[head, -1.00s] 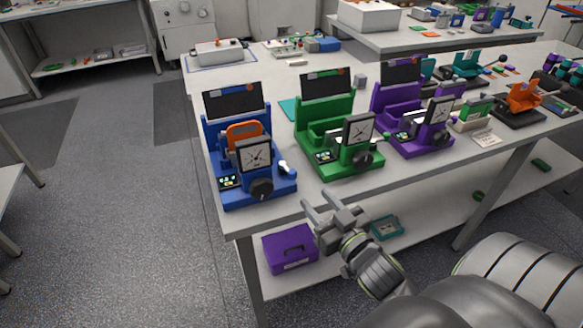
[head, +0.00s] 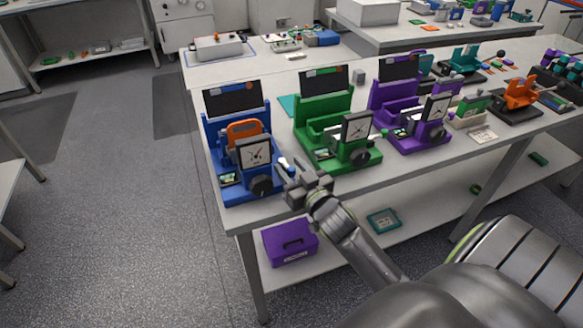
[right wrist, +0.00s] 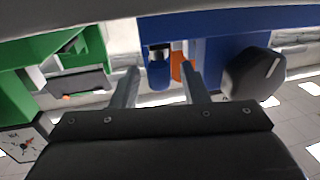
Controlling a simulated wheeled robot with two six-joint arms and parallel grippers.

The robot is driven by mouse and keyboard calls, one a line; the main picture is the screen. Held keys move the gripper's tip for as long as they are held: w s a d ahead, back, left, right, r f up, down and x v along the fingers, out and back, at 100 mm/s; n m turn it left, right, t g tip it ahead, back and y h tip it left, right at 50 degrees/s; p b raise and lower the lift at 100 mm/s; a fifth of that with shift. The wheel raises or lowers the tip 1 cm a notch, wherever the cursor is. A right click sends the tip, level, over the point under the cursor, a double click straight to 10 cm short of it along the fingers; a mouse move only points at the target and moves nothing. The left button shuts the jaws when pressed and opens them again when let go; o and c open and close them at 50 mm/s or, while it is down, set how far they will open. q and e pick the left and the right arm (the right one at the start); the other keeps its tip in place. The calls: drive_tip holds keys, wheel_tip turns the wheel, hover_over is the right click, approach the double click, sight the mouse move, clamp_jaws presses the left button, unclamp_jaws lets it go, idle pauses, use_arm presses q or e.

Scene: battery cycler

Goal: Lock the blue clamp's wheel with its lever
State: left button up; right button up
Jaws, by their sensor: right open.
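The blue clamp (head: 229,133) stands at the near left corner of the table, with an orange handle-shaped piece (head: 244,130) in it. A square dial (head: 254,153) and a black wheel (head: 261,186) are on its front. Its small lever (head: 284,162), with a pale and blue end, sticks out at the right side. My right gripper (head: 288,173) is open at the clamp's right side, close to the lever. In the right wrist view the blue lever end (right wrist: 159,74) shows between the two fingers, and the wheel (right wrist: 252,74) lies to their right. Contact cannot be told. My left gripper is not in view.
A green clamp (head: 318,108) stands close to the right of the gripper, with a purple clamp (head: 386,97) beyond it. The table's front edge is under the gripper. A purple box (head: 290,243) sits on the lower shelf. Open floor lies left of the table.

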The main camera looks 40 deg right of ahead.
clamp_jaws()
drive_tip(key=shift+a+f+m+h+b, duration=0.15)
drive_tip(key=shift+a+m+h+b, duration=0.2)
drive_tip(key=shift+m+h+b, duration=0.45)
drive_tip(key=shift+a+g+h+b, duration=0.1)
drive_tip(key=shift+g+h+b, duration=0.2)
drive_tip(key=shift+h+b, duration=0.45)
drive_tip(key=shift+m, duration=0.3)
unclamp_jaws()
